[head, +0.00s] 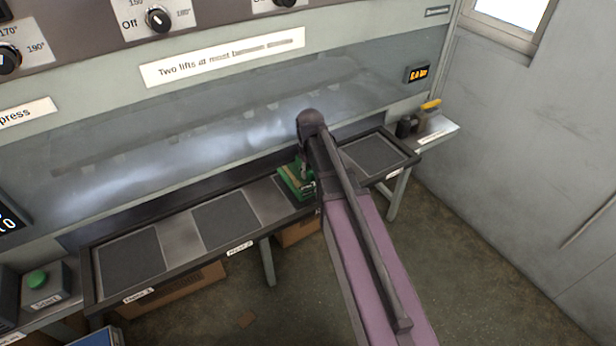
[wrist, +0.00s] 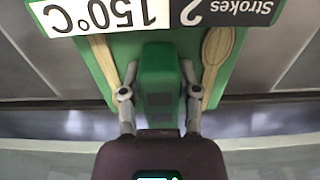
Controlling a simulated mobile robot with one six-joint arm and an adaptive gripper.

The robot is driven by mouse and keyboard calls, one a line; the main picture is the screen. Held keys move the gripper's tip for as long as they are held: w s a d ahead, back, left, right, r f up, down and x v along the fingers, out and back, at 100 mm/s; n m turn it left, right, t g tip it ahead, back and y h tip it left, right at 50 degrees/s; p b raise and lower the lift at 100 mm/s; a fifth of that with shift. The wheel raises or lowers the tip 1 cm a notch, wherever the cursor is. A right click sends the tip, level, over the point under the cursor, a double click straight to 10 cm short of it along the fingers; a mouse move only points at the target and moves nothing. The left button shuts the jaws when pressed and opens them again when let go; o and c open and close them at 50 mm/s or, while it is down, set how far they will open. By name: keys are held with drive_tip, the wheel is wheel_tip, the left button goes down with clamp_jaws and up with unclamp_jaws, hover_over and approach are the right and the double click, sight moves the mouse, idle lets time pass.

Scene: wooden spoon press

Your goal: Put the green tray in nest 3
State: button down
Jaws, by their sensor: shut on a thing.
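The green tray (head: 291,184) is at the right-middle part of the press bench, partly hidden behind my arm in the head view. In the wrist view the tray (wrist: 122,48) carries wooden spoons (wrist: 214,58) on both sides and a card reading 150°C and 2 Strokes. My gripper (wrist: 158,78) is shut on the tray's green block handle (wrist: 158,62). I cannot tell whether the tray rests on the bench or hangs just above it. The tray and arm hide the bench spot between the nest 2 pad (head: 225,220) and the rightmost dark pad (head: 374,155).
A raised dark rim (head: 180,273) edges the bench. The press panel (head: 230,110) rises behind. A green Start button (head: 37,279) is at the left; a side shelf (head: 436,132) holds small items at the right.

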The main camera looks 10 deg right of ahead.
drive_tip(key=shift+w+a, duration=0.2)
drive_tip(key=shift+w, duration=0.3)
drive_tip(key=shift+w+f+b, duration=0.15)
drive_tip(key=shift+f+b, duration=1.65)
drive_tip(key=shift+f, duration=0.05)
drive_tip(key=shift+f, duration=0.1)
drive_tip(key=shift+c, duration=1.6)
unclamp_jaws()
wheel_tip(320, 180, up, 12)
drive_tip(key=p, duration=1.2)
